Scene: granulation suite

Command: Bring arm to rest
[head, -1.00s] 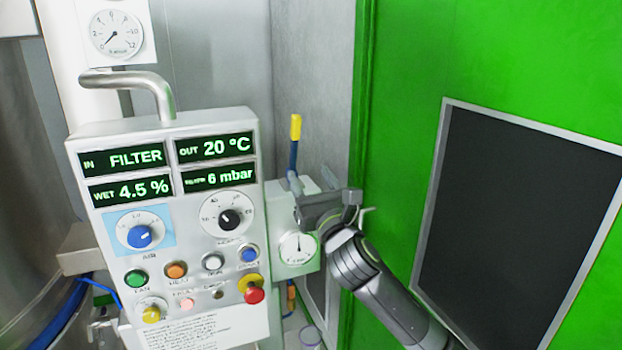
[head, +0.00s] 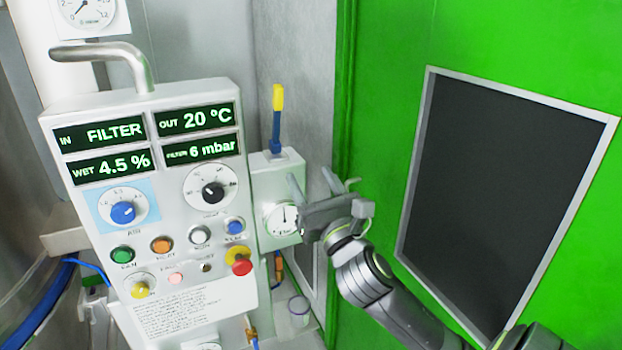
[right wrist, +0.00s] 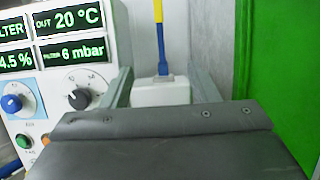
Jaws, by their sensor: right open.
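My right gripper (head: 314,184) is open and empty, raised in front of the small white gauge box to the right of the control panel. Its two fingers stand apart, and nothing is between them that I can see touching. In the right wrist view the open fingers (right wrist: 156,88) frame the white box, with the blue-and-yellow lever behind them. My right arm (head: 375,285) comes in from the lower right, in front of the green wall. My left gripper does not show.
The control panel (head: 160,255) with displays, knobs and buttons stands at left. The gauge box (head: 272,180) carries an upright blue lever with a yellow tip (head: 277,115). A green wall (head: 390,60) with a dark framed window (head: 500,190) fills the right. A small cup (head: 299,308) is low behind.

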